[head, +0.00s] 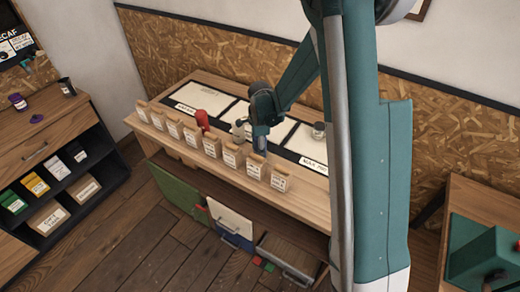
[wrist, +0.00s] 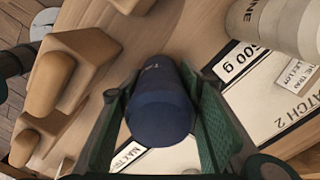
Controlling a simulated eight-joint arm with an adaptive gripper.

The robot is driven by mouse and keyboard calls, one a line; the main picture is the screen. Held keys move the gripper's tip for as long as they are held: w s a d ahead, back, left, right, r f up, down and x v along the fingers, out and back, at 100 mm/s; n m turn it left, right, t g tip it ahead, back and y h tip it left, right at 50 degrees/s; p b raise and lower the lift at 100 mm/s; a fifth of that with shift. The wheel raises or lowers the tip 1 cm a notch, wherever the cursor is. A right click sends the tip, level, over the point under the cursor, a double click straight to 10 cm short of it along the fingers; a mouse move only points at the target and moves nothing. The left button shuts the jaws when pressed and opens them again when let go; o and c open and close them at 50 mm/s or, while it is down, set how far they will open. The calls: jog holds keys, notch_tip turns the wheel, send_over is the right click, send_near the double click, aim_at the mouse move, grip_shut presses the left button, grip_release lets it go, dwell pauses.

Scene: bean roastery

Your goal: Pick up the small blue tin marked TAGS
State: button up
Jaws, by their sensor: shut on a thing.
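The small blue tin (wrist: 160,105) sits between the two green fingers of my gripper (wrist: 158,90) in the wrist view. The fingers are shut on its sides. A little lettering shows near its far end, too faint to read fully. In the head view my gripper (head: 261,148) is low over the wooden bench, behind the front row of labelled blocks. The tin cannot be made out there. I cannot tell whether the tin touches the bench.
Several labelled wooden blocks (head: 230,155) line the bench's front edge. A red object (head: 202,120), a cream canister (head: 239,131) and a dark-topped jar (head: 319,130) stand nearby. White panels (head: 190,97) lie on the bench (head: 210,80).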

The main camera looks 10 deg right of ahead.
jog(key=shift+r, duration=4.95)
